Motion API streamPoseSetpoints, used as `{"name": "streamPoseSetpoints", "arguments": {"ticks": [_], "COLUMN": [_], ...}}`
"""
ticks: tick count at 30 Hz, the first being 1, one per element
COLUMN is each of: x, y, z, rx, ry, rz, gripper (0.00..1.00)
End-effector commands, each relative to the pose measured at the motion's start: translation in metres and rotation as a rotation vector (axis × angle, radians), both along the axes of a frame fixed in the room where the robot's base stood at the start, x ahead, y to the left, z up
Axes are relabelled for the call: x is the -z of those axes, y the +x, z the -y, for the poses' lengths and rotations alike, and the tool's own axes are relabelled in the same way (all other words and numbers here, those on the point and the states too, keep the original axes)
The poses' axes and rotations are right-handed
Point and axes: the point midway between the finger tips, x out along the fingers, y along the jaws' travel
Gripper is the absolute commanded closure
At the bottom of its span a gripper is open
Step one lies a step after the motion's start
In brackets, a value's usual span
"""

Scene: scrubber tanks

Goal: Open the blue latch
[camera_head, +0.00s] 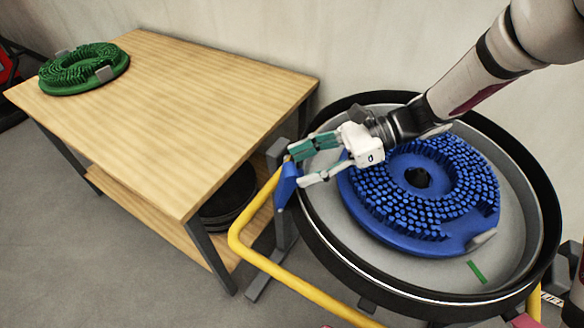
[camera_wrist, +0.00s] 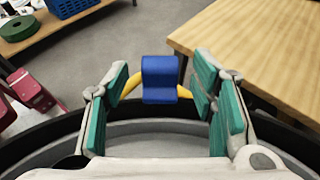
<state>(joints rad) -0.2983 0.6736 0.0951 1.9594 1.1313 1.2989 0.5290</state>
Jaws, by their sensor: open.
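The blue latch (camera_head: 286,184) sits on the outer left rim of the round black-edged tank (camera_head: 440,304), by a yellow tube handle. In the wrist view the latch (camera_wrist: 160,80) stands upright, centred between the fingers and beyond the tank rim. My gripper (camera_head: 294,165) is open over the left side of the tank, with its teal-padded fingertips close to the latch. In the wrist view my gripper (camera_wrist: 162,92) has nothing between its pads nearby except the latch farther out. I cannot tell whether a finger touches the latch.
A blue bristle brush disc (camera_head: 410,235) lies in the tank. A yellow tube frame (camera_head: 290,273) runs around the tank's front left. A wooden table (camera_head: 170,100) stands at the left, with a green brush disc (camera_head: 85,85) on it. A wall stands behind.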

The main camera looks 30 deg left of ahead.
Motion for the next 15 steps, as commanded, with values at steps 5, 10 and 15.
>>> {"name": "streamPoseSetpoints", "arguments": {"ticks": [5,10,15], "x": [0.009,0.013,0.013], "y": [-0.013,-0.018,-0.018], "z": [-0.017,-0.024,-0.025], "rx": [-0.001,0.0,0.0], "ry": [-0.002,-0.001,-0.001], "rz": [-0.002,0.0,0.0], "gripper": [0.48,0.48,0.48]}}
